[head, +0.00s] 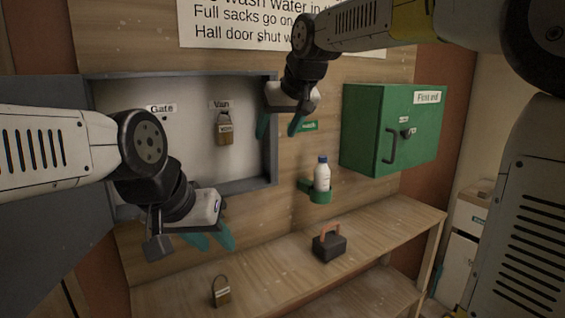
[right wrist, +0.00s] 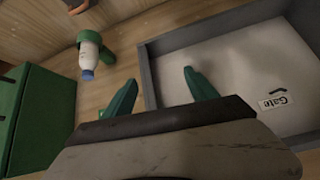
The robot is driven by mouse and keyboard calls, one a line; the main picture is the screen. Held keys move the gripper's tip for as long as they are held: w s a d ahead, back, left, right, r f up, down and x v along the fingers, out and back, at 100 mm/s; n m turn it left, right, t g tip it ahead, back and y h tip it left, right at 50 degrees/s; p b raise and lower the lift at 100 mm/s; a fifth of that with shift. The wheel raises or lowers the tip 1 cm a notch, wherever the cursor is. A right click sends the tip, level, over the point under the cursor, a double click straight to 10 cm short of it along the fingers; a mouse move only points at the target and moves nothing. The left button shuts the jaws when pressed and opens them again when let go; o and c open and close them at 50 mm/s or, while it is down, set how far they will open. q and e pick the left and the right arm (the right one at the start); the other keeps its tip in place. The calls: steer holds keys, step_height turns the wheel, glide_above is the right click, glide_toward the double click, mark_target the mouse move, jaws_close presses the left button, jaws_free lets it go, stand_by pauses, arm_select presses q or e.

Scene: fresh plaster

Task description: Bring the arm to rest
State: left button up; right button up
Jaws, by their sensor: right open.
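My right gripper (head: 277,134) hangs in front of the wall, at the right edge of the shallow grey-framed cabinet (head: 180,187). Its two teal fingers are spread with nothing between them. In the right wrist view the same open fingers (right wrist: 160,78) frame the cabinet's edge and touch nothing I can see. My left gripper (head: 216,242) is lower left, in front of the cabinet's bottom edge and above the bench. Its teal fingers look apart and empty.
A padlock (head: 224,128) hangs under the Van label; the Gate hook is bare. Another padlock (head: 221,292) and a dark block with an orange handle (head: 329,246) stand on the bench (head: 390,229). A bottle (head: 322,174) sits in a green holder beside the green first aid cabinet (head: 365,130).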

steer(key=s+d+f+m, duration=0.1)
steer(key=s+d+f, duration=0.4)
steer(key=s+d, duration=0.1)
steer(key=s+d+f+m+h, duration=0.1)
steer(key=s+d+f+m, duration=0.1)
steer(key=s+d+f, duration=0.3)
steer(key=s+d+f+m+g, duration=0.1)
steer(key=s+d+f, duration=0.4)
steer(key=s, duration=0.7)
steer(key=shift+s+d+f+m+h, duration=0.15)
steer(key=shift+s+d+m+h, duration=0.2)
steer(key=shift+d, duration=0.8)
